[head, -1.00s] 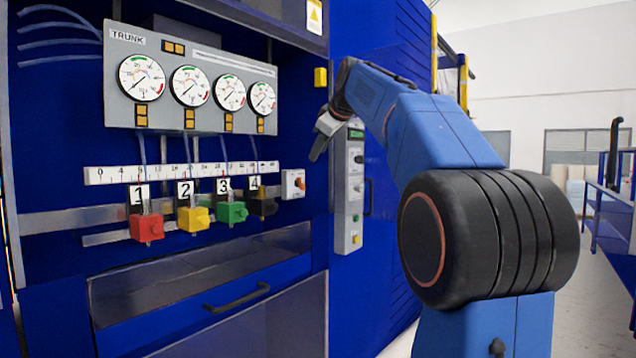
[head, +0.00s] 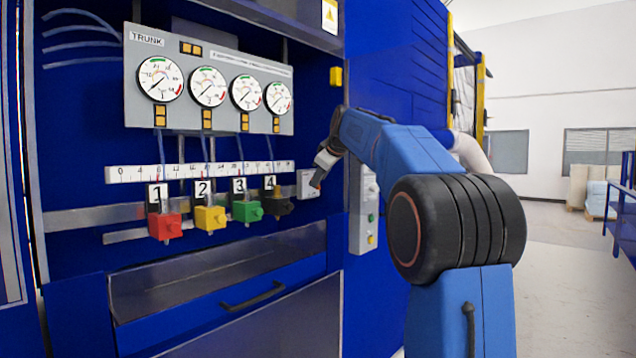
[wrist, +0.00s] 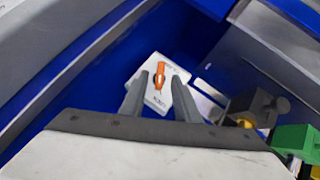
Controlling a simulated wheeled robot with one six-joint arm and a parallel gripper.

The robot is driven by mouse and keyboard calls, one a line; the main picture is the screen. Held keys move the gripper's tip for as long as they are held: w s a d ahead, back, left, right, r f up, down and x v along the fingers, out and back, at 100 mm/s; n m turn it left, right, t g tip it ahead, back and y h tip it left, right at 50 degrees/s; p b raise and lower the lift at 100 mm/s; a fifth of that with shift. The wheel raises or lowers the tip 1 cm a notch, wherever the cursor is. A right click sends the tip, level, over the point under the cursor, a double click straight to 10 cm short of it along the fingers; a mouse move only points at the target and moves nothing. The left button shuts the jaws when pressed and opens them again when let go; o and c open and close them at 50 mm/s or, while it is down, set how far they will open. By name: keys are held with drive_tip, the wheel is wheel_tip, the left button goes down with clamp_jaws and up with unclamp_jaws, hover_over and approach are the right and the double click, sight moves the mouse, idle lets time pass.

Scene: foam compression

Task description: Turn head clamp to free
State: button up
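The head clamp switch is a small white plate with an orange knob (wrist: 159,75), seen between my fingers in the wrist view. Its lettering is too small to read surely. In the head view the white plate (head: 304,186) sits on the blue machine, right of station 4, partly hidden by my gripper (head: 317,182). My gripper (wrist: 160,78) is open, with one finger on each side of the knob in the wrist picture.
Red (head: 165,226), yellow (head: 210,218), green (head: 247,210) and black (head: 279,204) clamp blocks hang on a rail to the left. A grey control box (head: 363,215) is right of the switch. A drawer handle (head: 253,296) juts out below.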

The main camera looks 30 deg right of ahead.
drive_tip(key=shift+x, duration=1.25)
clamp_jaws()
drive_tip(key=shift+d+m+g+y, duration=0.1)
drive_tip(key=shift+m+g+y, duration=0.2)
drive_tip(key=shift+y, duration=0.1)
unclamp_jaws()
drive_tip(key=shift+r, duration=0.1)
drive_tip(key=v, duration=1.7)
